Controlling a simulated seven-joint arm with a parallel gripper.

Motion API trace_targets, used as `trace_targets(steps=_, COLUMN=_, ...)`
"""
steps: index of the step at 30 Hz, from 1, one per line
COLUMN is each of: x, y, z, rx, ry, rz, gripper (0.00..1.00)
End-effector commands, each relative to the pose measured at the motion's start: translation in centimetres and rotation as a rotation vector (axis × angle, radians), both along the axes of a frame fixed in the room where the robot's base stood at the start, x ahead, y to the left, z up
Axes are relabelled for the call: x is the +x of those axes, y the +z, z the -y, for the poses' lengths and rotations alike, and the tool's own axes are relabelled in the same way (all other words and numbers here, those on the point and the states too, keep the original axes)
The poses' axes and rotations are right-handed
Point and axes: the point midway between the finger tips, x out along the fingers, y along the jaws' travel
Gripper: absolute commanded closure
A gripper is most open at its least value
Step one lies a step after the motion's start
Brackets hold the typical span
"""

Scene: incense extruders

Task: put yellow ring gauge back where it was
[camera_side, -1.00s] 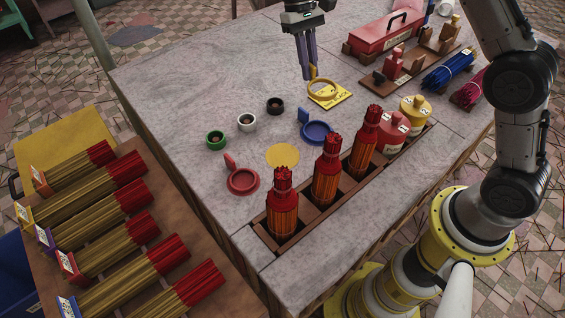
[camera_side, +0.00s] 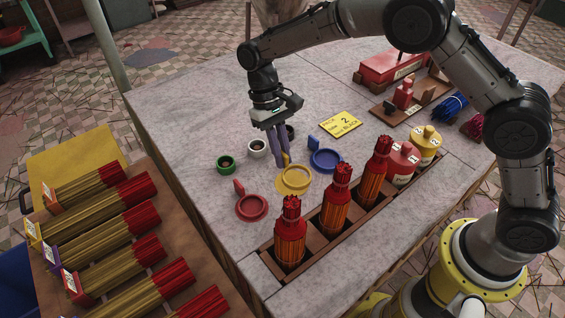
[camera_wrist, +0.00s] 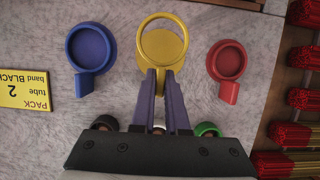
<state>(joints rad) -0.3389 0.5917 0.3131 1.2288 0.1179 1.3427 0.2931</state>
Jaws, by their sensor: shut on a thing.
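The yellow ring gauge (camera_side: 293,191) is at the yellow round patch on the grey table, between the red and blue ring gauges. In the wrist view the ring (camera_wrist: 185,45) overlaps the yellow patch (camera_wrist: 163,45), slightly off-centre. I cannot tell whether it touches the table or hangs just above it. My gripper (camera_side: 281,164) points down, shut on the ring's tab. Its purple fingers (camera_wrist: 160,75) pinch that tab from both sides in the wrist view.
The blue ring gauge (camera_side: 326,160) and red ring gauge (camera_side: 252,207) flank the spot. Green (camera_side: 226,164), white (camera_side: 257,148) and black bands lie behind. Tied red bundles (camera_side: 290,245) stand in a front rack. A yellow card (camera_side: 341,123) lies farther back.

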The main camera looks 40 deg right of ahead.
Motion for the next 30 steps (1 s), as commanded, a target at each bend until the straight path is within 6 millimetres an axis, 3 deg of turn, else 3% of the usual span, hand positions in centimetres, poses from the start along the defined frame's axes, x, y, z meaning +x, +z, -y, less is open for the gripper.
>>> trace_targets(steps=6, x=0.0, y=-2.8, z=0.0, rx=0.000, ry=0.000, rz=-0.002, gripper=1.00)
trace_targets(steps=19, x=0.0, y=-3.4, z=0.0, rx=0.000, ry=0.000, rz=-0.001, gripper=1.00)
trace_targets(steps=20, x=0.0, y=-3.3, z=0.0, rx=0.000, ry=0.000, rz=-0.001, gripper=0.82)
trace_targets(steps=24, x=0.0, y=-3.3, z=0.0, rx=0.000, ry=0.000, rz=-0.001, gripper=0.58)
trace_targets(steps=30, x=0.0, y=-3.3, z=0.0, rx=0.000, ry=0.000, rz=-0.001, gripper=0.58)
